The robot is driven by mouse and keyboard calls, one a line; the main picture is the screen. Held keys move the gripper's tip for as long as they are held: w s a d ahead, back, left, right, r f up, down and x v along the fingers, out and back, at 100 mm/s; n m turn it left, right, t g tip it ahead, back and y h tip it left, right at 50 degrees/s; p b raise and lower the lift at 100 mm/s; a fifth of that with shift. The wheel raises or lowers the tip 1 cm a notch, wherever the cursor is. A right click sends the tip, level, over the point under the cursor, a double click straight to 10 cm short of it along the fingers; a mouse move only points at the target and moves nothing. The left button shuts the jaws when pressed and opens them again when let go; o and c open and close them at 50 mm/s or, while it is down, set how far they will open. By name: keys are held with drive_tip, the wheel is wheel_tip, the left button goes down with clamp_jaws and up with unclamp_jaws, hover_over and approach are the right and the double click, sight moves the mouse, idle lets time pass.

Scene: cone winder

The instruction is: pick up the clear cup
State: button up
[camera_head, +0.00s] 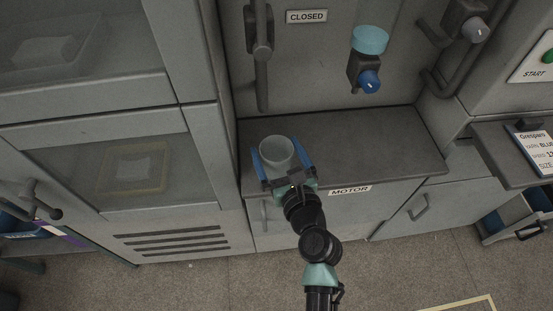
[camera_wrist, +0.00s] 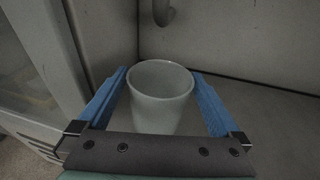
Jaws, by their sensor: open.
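The clear cup (camera_head: 277,152) stands upright on the grey counter (camera_head: 372,140), near its left end. It looks pale and translucent in the wrist view (camera_wrist: 160,95). My gripper (camera_head: 280,155) is open, with one blue finger on each side of the cup. In the wrist view the fingers of my gripper (camera_wrist: 162,88) flank the cup, with a narrow space showing at each side near the rim. The lower part of the cup is hidden behind my gripper's dark palm bar.
A cabinet wall (camera_head: 215,150) rises close to the left of the cup. A vertical handle (camera_head: 261,60) hangs on the panel behind it. A dispenser with a blue knob (camera_head: 369,82) is mounted further right. The counter's middle and right are clear.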

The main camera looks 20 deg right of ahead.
drive_tip(key=shift+w, duration=0.25)
drive_tip(key=c, duration=1.1)
